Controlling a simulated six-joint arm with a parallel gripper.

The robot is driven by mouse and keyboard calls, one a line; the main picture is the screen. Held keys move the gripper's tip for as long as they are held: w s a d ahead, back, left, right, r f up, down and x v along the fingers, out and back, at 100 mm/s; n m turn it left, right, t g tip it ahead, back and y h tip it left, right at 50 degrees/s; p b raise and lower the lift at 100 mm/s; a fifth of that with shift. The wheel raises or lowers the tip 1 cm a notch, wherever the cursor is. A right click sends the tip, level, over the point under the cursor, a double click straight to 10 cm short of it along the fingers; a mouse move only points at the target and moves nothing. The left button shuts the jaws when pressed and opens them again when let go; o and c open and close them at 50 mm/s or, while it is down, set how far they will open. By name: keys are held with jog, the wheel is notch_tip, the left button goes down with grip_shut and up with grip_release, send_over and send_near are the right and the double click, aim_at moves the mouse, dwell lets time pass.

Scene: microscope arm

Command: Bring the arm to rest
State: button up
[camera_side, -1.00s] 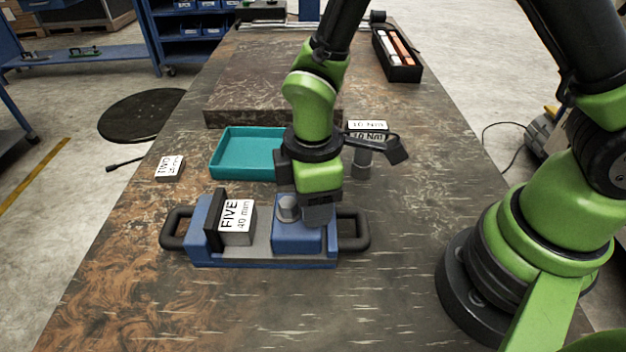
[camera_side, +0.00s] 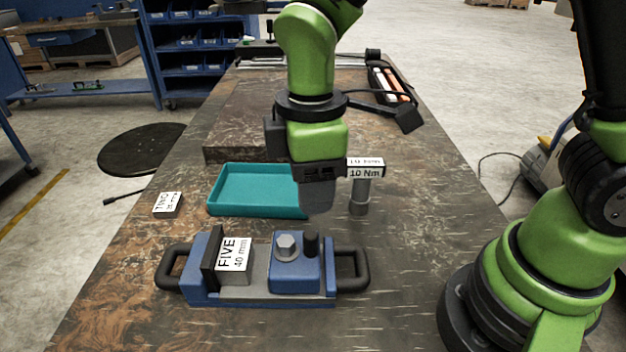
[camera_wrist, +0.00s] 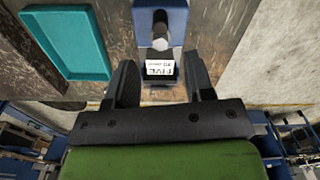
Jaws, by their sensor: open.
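My gripper (camera_side: 318,198) hangs above the table in the side view, higher than the blue vise and behind it, apart from everything. In the wrist view its two fingers (camera_wrist: 160,85) are spread apart with nothing held between them. The blue vise (camera_side: 262,296) lies below with a block labelled FIVE 40 mm (camera_side: 234,262) against its dark jaw. A grey hex bolt head (camera_side: 286,246) and a black knob (camera_side: 311,243) stand on the vise's right block. The FIVE block also shows between the fingers in the wrist view (camera_wrist: 160,68), farther off.
A teal tray (camera_side: 212,207) sits behind the vise, empty where visible. A block labelled TWO (camera_side: 167,204) lies at left. A grey post with a 10 Nm label (camera_side: 360,190) stands right of my gripper. A dark box with coloured bars (camera_side: 395,88) is at the back right.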

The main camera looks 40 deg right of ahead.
jog(key=s+d+r+m+t+y, duration=0.2)
jog(key=s+d+r+m+t, duration=0.5)
jog(key=s+d+r+m, duration=0.3)
notch_tip(320, 180, up, 3)
jog(key=s+m, duration=0.1)
jog(key=m, duration=0.4)
jog(key=shift+r, duration=0.2)
